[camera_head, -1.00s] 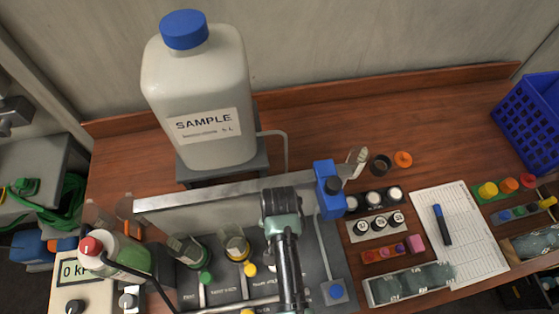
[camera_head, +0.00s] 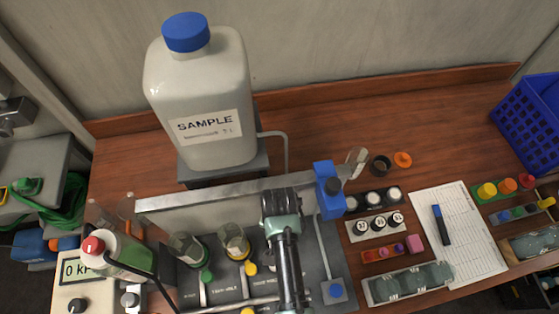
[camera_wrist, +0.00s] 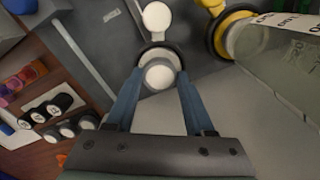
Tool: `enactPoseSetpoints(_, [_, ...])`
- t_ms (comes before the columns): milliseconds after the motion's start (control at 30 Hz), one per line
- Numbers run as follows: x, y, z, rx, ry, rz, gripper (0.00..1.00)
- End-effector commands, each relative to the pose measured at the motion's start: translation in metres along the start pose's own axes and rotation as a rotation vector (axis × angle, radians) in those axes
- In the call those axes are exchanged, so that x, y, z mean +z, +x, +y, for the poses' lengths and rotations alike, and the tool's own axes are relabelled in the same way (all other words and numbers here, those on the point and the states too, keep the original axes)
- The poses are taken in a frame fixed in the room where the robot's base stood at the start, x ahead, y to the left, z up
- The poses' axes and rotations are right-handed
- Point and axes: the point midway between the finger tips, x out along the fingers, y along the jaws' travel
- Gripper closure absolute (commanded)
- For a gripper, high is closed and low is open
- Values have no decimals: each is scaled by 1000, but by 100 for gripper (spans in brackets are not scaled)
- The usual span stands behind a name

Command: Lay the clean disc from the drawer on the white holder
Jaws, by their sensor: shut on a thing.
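My gripper (camera_wrist: 160,78) shows in the wrist view with two blue fingers. It is shut on a small pale round piece, the clean disc (camera_wrist: 160,74), directly over or at the white holder (camera_wrist: 157,50). The holder is a dark-rimmed round seat with a white knob (camera_wrist: 157,18) beside it. I cannot tell whether the disc touches the seat. In the head view my arm hides the fingertips, the disc and the white holder. The drawer is not recognisable in any view.
Clear funnels with a yellow base (camera_head: 234,240) and a green base (camera_head: 188,248) stand left of my arm. A blue-capped SAMPLE bottle (camera_head: 197,90) stands behind. A blue clamp-like block (camera_head: 328,190), vials (camera_head: 372,200) and a paper sheet (camera_head: 462,235) lie to the right.

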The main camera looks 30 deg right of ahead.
Motion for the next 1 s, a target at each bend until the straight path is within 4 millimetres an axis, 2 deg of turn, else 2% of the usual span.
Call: enactPoseSetpoints(1000, [0, 6, 0, 0, 0, 0, 87])
